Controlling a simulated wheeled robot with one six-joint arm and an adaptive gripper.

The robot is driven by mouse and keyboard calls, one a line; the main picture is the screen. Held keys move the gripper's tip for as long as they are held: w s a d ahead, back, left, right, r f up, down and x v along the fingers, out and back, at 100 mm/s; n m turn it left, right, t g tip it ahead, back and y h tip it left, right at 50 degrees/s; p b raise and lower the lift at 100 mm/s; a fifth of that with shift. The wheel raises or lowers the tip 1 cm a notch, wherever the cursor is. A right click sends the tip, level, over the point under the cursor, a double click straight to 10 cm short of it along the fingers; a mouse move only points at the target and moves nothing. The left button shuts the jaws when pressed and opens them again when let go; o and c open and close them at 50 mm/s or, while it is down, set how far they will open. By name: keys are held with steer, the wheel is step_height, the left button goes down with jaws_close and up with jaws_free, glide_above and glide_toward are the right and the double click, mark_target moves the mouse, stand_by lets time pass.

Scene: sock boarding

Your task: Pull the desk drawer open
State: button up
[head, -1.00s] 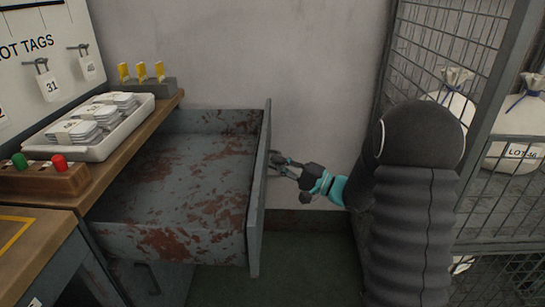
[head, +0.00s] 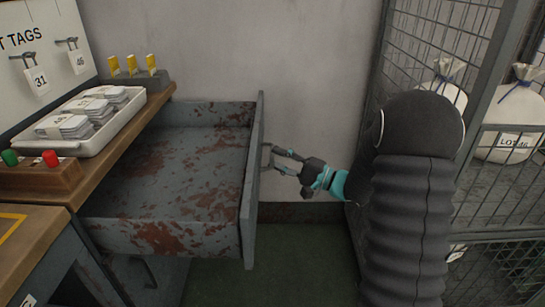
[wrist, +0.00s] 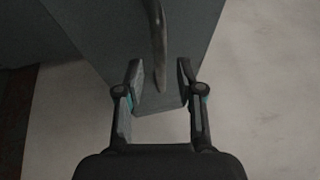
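The desk drawer (head: 180,165) is grey metal with rusty patches. It stands far out of the desk in the head view, and its inside looks empty. Its handle (head: 267,156) is on the outer side of the front panel (head: 252,185). In the wrist view the handle (wrist: 158,45) is a curved bar just ahead of and between the fingertips. My gripper (head: 277,161) is at the handle, to the right of the drawer front. In the wrist view my gripper (wrist: 159,80) has its fingers apart with clear space around the bar, holding nothing.
The wooden desk top (head: 125,130) carries a white tray (head: 100,128) of tag stacks, a block with yellow pieces (head: 140,78) and a red-and-green button box (head: 40,175). A mesh cage (head: 440,40) with white sacks (head: 510,120) stands at right. Green floor (head: 300,260) is clear below.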

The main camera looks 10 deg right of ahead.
steer(key=v, duration=0.9)
steer(key=shift+s+d, duration=0.25)
steer(key=shift+d, duration=0.05)
steer(key=shift+f, duration=0.1)
